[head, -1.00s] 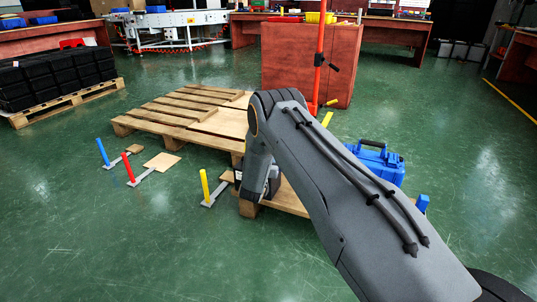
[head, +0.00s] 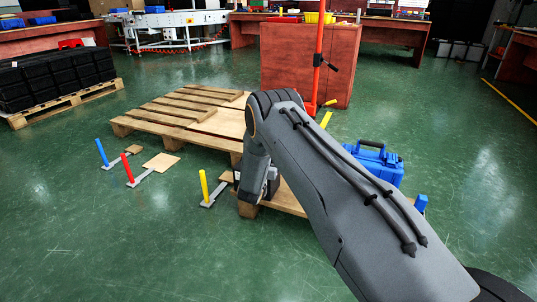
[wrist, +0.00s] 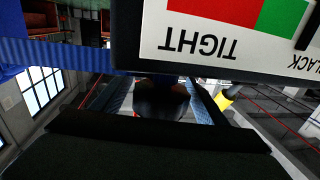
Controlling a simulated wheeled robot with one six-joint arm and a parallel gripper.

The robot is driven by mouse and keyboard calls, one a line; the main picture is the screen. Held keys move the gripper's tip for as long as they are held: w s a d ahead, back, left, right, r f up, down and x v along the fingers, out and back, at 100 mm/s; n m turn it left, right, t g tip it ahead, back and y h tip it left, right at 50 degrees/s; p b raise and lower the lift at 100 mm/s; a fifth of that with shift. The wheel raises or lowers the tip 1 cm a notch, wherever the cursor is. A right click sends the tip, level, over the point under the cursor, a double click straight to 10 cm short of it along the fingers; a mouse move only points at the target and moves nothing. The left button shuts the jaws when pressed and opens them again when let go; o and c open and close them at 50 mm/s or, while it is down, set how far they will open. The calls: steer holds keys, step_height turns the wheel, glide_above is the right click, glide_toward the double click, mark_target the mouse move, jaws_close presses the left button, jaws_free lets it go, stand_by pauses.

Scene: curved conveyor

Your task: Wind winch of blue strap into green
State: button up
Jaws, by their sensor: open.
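In the wrist view, a white gauge plate (wrist: 215,50) with red and green (wrist: 281,14) zones and upside-down "TIGHT" and "SLACK" lettering fills the upper right. The blue strap (wrist: 40,55) runs in from the left edge and behind the plate. A dark rounded part (wrist: 162,98), perhaps the winch handle, sits in the centre under the plate. My gripper (wrist: 148,93) is open around or in front of it; I cannot tell whether it touches. In the head view, my forearm hides most of the winch and strap.
A wooden pallet (head: 180,120) lies beyond my gripper. Blue (head: 102,152), red (head: 128,168) and yellow (head: 204,184) posts stand on the floor to the left. A blue case (head: 374,163) stands right of my arm. Open green floor (head: 110,250) lies at front left.

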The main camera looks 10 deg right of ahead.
steer(key=p+v, duration=0.2)
steer(key=v, duration=0.5)
steer(key=shift+s+a+p, duration=0.1)
steer(key=shift+p, duration=0.2)
